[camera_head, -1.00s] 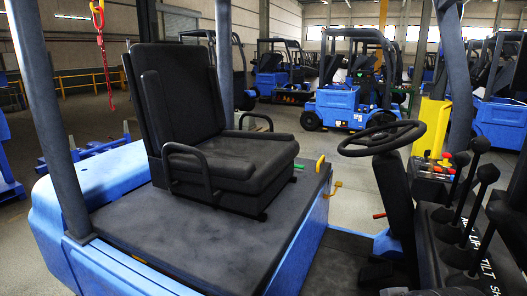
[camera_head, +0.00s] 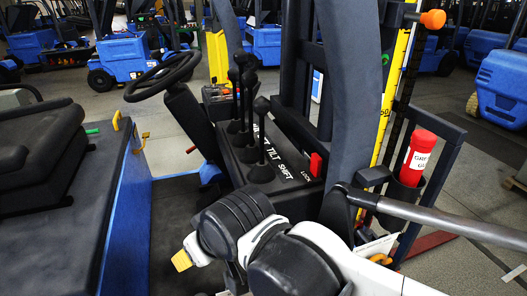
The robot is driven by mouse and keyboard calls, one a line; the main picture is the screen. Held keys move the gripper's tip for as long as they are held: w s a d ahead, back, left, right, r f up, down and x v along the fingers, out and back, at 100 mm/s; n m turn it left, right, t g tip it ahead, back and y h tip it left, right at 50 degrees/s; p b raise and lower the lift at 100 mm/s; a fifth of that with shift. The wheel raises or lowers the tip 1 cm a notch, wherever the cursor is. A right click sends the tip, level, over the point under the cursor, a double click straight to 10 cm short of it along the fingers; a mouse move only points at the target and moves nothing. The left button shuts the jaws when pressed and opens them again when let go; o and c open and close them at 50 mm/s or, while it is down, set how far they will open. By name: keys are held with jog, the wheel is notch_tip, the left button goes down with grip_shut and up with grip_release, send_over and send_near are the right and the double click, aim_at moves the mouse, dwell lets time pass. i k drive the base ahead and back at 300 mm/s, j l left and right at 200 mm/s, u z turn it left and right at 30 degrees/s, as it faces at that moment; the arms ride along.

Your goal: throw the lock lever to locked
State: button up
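The word LOCK (camera_head: 306,176) is printed on the dark lever console (camera_head: 284,158), right of the words TILT and SHIFT. A small red piece (camera_head: 316,165) stands at the console's right edge beside that word. I take it for the lock lever, but its setting cannot be told. Several black-knobbed levers (camera_head: 261,104) stand to its left. My white and black arm (camera_head: 290,262) fills the bottom middle, in front of the console and apart from the red piece. A yellow tip (camera_head: 182,260) shows at its left end. No gripper fingers can be made out.
The steering wheel (camera_head: 163,76) and seat (camera_head: 38,140) are at the left. A thick dark post (camera_head: 352,95) rises right of the red piece. A grey bar (camera_head: 440,218) crosses at the right, below a red cylinder (camera_head: 417,158). Other blue trucks stand behind.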

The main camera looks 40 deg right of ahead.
aim_at(316, 160)
jog(key=j+z, duration=0.1)
jog(key=z, duration=0.35)
jog(key=j+z, duration=0.1)
jog(key=z, duration=0.4)
jog(key=j+z, duration=0.15)
jog(key=z, duration=0.3)
jog(key=j+z, duration=0.1)
jog(key=z, duration=0.35)
jog(key=l+z, duration=0.1)
jog(key=l, duration=0.25)
jog(key=k+l+z, duration=0.1)
jog(key=l, duration=0.25)
jog(key=i+l+u, duration=0.15)
jog(key=i+l, duration=0.35)
jog(key=l, duration=0.15)
